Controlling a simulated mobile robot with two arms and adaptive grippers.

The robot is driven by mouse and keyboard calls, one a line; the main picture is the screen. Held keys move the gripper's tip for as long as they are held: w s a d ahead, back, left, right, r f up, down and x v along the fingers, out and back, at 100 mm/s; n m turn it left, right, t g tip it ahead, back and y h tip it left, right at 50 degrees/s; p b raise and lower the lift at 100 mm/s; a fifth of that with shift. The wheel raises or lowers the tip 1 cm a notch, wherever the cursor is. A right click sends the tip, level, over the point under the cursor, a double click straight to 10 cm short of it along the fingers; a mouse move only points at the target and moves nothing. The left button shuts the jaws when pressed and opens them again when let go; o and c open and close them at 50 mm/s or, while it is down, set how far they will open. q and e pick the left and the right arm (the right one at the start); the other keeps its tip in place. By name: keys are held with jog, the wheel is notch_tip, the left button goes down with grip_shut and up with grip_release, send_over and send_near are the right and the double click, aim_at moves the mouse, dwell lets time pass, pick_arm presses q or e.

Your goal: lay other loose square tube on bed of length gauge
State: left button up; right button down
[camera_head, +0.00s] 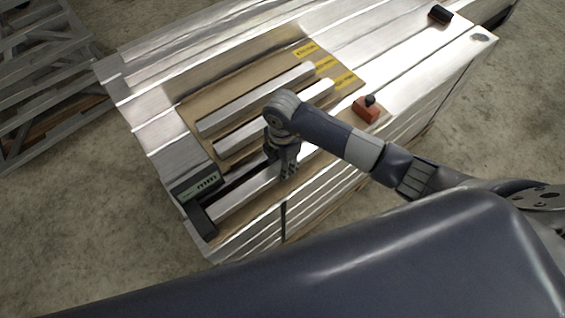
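Two pale square tubes lie side by side on a brown board: the far tube (250,100) is in clear view, and the near tube (236,137) is partly hidden by my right arm. The length gauge, with a dark display box (197,186) at its left end, stands along the near edge. A long silvery bar (240,196) runs right from its dark end stop (201,219); I cannot tell whether it is a tube or the bare bed. My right gripper (288,176) points down at this bar's right part. Its finger gap is not clear. My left gripper is out of view.
The brown board (190,112) lies on a stack of aluminium profiles, with several yellow labels (326,64) at its right. An orange block with a black knob (366,110) and a small dark-red item (440,15) sit further right. A metal frame (40,75) stands at far left.

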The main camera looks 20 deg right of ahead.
jog(key=c, duration=1.3)
grip_release()
jog(key=shift+f, duration=0.1)
jog(key=shift+o, duration=0.9)
jog(key=shift+r, duration=0.2)
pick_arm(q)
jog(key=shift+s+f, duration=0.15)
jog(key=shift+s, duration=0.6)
pick_arm(e)
notch_tip(320, 180, up, 12)
